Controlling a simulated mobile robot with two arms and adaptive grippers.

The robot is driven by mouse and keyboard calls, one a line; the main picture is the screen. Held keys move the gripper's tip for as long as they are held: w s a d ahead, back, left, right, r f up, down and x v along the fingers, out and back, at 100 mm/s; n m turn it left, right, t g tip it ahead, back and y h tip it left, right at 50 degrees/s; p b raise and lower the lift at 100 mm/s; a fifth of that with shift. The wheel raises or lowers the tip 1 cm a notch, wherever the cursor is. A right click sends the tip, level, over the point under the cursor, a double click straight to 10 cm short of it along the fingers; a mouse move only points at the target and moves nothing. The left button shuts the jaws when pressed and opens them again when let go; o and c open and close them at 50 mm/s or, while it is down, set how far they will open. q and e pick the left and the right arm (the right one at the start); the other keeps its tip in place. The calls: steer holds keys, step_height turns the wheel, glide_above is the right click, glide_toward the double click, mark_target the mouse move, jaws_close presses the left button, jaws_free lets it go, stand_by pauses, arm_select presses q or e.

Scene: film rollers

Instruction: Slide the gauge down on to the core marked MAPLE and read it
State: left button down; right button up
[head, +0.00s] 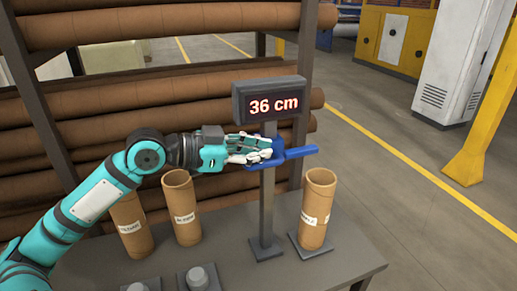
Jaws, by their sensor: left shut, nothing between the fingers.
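The gauge is a grey post (267,205) with a display (270,100) reading 36 cm and a blue sliding arm (300,152) pointing right. A brown cardboard core (317,210) stands upright on a small plate right of the post, its top appearing a little below the blue arm. Its white label is too small to read surely. Two more labelled cores, one in the middle (182,205) and one at the left (131,225), stand left of the post. My left gripper (262,148) is shut at the blue arm's left end, with nothing visible in it; contact is unclear.
The grey table (340,265) has grey pegs on plates (197,278) at its front. A rack of long brown rolls (160,15) stands close behind. A white cabinet (455,60) and a yellow post (482,120) are on the right. The floor there is open.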

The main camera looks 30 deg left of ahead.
arm_select(q)
steer(key=shift+a+f, duration=0.1)
steer(key=shift+f, duration=0.3)
step_height(320, 180, down, 9)
steer(key=b, duration=0.6)
steer(key=shift+b, duration=0.35)
steer(key=shift+r, duration=0.1)
